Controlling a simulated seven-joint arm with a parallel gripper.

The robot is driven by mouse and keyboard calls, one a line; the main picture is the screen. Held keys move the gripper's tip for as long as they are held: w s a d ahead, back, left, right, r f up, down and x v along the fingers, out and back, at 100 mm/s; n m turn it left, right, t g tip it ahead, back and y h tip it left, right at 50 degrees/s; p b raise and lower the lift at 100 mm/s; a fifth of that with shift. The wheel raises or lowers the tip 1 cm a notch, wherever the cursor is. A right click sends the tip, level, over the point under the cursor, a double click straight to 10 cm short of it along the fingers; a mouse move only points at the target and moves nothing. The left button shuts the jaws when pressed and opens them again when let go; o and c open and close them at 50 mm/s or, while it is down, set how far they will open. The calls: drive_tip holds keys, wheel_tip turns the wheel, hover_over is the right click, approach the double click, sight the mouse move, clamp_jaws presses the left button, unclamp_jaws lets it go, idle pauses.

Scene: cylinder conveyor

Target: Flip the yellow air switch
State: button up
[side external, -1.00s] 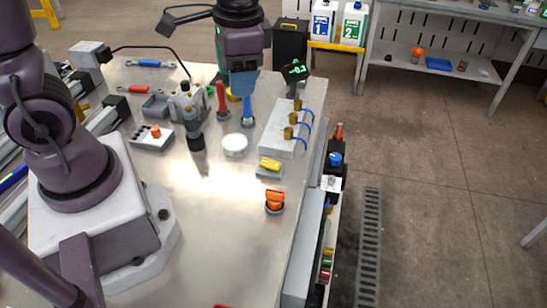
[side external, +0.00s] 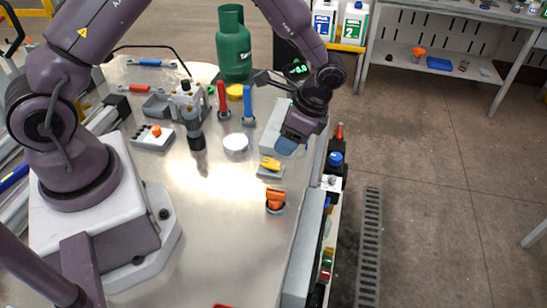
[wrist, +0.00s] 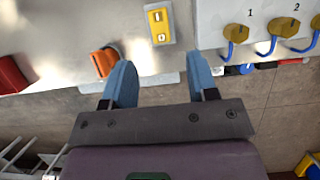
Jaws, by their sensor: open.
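A yellow rocker switch (side external: 270,163) sits on a small grey base near the right edge of the steel table. My gripper (side external: 287,146) is above the table's right side, just up and right of the switch in the side view. In the wrist view my gripper (wrist: 159,60) has its two blue fingers apart, with nothing between them. The switch lies beyond the fingertips, roughly in line with the gap, and I see no contact.
An orange knob (side external: 275,201) stands nearer the camera; it shows beside my left finger in the wrist view (wrist: 103,63). A white box (wrist: 215,14) with numbered brass valves and blue hoses is on the other side. A white disc (side external: 235,143) lies left of the switch.

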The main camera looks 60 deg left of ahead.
sight(271, 162)
drive_tip(key=x, duration=0.8)
drive_tip(key=shift+f, duration=0.1)
drive_tip(key=shift+c, duration=0.2)
